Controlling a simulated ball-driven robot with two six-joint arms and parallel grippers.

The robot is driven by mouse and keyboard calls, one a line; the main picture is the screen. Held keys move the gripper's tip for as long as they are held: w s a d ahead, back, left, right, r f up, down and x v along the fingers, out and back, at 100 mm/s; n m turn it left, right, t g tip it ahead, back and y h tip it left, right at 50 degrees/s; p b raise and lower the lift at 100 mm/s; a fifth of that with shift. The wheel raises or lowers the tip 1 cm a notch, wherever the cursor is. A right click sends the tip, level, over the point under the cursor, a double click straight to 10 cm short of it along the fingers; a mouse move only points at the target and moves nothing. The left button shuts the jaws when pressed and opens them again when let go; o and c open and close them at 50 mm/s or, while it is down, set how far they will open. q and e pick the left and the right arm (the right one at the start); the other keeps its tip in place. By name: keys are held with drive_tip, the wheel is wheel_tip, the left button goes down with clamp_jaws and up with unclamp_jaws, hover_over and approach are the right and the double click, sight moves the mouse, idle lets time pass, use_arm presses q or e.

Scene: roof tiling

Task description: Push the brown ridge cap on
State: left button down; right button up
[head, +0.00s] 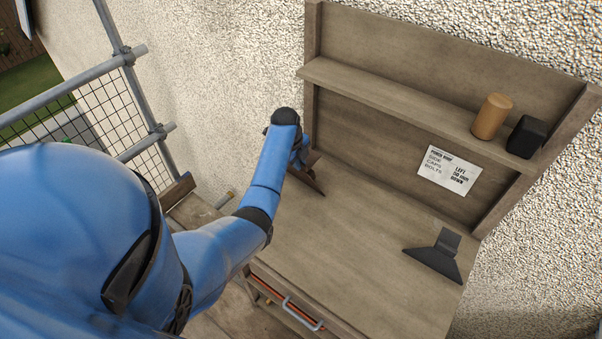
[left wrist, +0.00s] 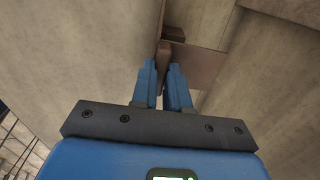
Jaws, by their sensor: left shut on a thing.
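The brown ridge cap (head: 314,181) is at the back left of the wooden bench in the head view, partly hidden behind my left arm. My left gripper (head: 301,160) is shut on it. In the left wrist view, the blue fingers (left wrist: 163,70) close around a narrow brown part of the cap, and a wider brown face (left wrist: 195,68) shows behind them. I cannot tell whether the cap touches the bench. My right gripper is not in view.
A dark grey cap-like piece (head: 435,259) lies on the bench (head: 345,250) at the right. A printed card (head: 449,171) is on the back panel. A shelf (head: 385,97) holds a tan cylinder (head: 491,116) and a black block (head: 526,137). The bench middle is clear. Scaffold rails (head: 100,70) stand left.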

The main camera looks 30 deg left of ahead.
use_arm(q)
drive_tip(key=shift+r, duration=0.15)
idle(0.4)
drive_tip(key=shift+r+p, duration=2.3)
drive_tip(key=shift+r, duration=0.05)
drive_tip(key=shift+f, duration=0.1)
